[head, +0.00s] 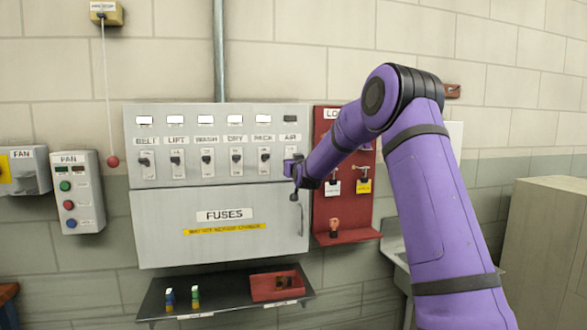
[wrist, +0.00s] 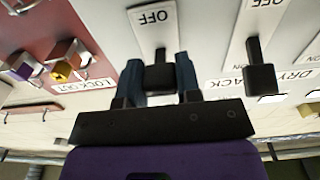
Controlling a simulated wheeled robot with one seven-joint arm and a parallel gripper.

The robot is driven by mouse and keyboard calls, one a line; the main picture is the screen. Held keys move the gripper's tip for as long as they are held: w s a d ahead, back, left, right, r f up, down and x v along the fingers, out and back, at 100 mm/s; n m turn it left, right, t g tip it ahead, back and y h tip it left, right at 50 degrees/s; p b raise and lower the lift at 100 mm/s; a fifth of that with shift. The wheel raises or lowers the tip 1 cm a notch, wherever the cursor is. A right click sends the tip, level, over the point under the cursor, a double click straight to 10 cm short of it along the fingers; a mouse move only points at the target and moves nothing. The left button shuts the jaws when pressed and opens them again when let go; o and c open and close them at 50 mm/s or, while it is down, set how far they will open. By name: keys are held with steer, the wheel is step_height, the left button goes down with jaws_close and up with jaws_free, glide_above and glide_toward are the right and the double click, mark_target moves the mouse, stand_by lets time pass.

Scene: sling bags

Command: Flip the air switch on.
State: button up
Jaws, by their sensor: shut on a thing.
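The air switch is the rightmost in the row on the grey panel. Its AIR label (head: 290,137) shows in the head view, but my gripper (head: 294,172) hides its lever there. The lamp above AIR (head: 290,118) looks dark. In the wrist view, which is upside down, my gripper (wrist: 160,82) has its two fingers on either side of the black air lever (wrist: 160,76), shut on it. An OFF label (wrist: 153,17) shows beyond the lever's base. The lever knob sits on the side away from OFF, but I cannot tell its exact position.
The pack switch (head: 265,157) is close on the left; its lever (wrist: 261,78) shows beside my gripper. The red lockout board (head: 327,225) stands close on the right. Below are the fuse door (head: 165,220) and a dark shelf (head: 225,295) with a red tray (head: 262,287).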

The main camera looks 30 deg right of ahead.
step_height(320, 180, up, 2)
steer(key=g+y, duration=0.1)
steer(key=g, duration=0.3)
steer(key=shift+a, duration=0.1)
steer(key=shift+w+r+g+y, duration=0.15)
steer(key=shift+r+g+y, duration=0.1)
steer(key=shift+g, duration=0.4)
steer(key=shift+w+r+g+y, duration=0.1)
steer(key=shift+r+g+y, duration=0.15)
steer(key=shift+g, duration=0.4)
steer(key=shift+d+r, duration=0.15)
steer(key=shift+d, duration=0.05)
steer(key=o, duration=0.9)
steer(key=v, duration=1)
steer(key=shift+s+a+r, duration=0.1)
steer(key=shift+s+r, duration=0.05)
steer(key=shift+r, duration=0.15)
